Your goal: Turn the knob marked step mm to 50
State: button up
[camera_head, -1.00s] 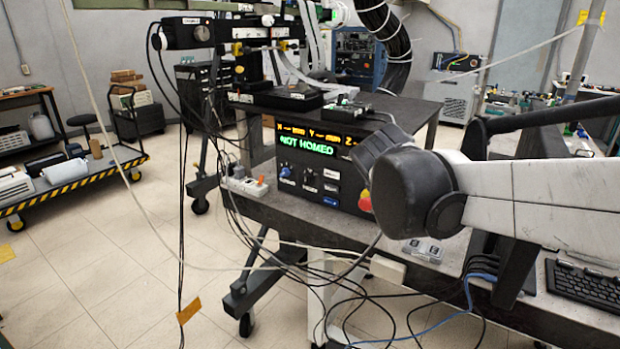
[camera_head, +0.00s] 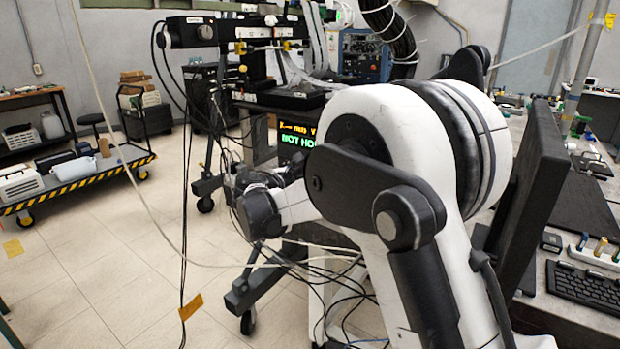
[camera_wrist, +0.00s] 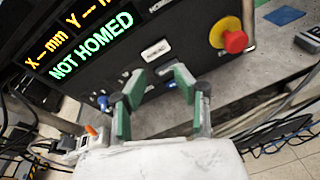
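The control panel (camera_wrist: 90,75) shows tilted in the wrist view, with a lit NOT HOMED display (camera_wrist: 90,45). My gripper (camera_wrist: 160,76) is open in front of the panel's lower part, its green-padded fingers apart with nothing visibly held. A pale label plate (camera_wrist: 157,50) lies just beyond the fingertips. A blue button (camera_wrist: 103,102) shows left of the left finger. The step mm knob cannot be made out; the fingers hide part of the panel. In the head view my arm covers most of the panel, leaving part of its display (camera_head: 296,134) visible.
A red emergency knob on a yellow base (camera_wrist: 232,41) stands right of my fingers. A white power strip with an orange switch (camera_wrist: 90,135) is at lower left. Loose cables (camera_wrist: 285,125) hang at right. A monitor (camera_head: 530,190) and keyboard (camera_head: 583,285) are right of my arm.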

jog(key=w+a+f+n+t, duration=0.25)
jog(key=a+f+n, duration=0.3)
jog(key=a, duration=0.45)
jog(key=b+x, duration=0.1)
jog(key=x, duration=1.2)
jog(key=shift+d+r+m+h+b, duration=0.2)
jog(key=shift+d+m+h+b, duration=0.1)
jog(key=shift+d+m+h, duration=0.15)
jog(key=shift+s, duration=0.1)
grip_shut()
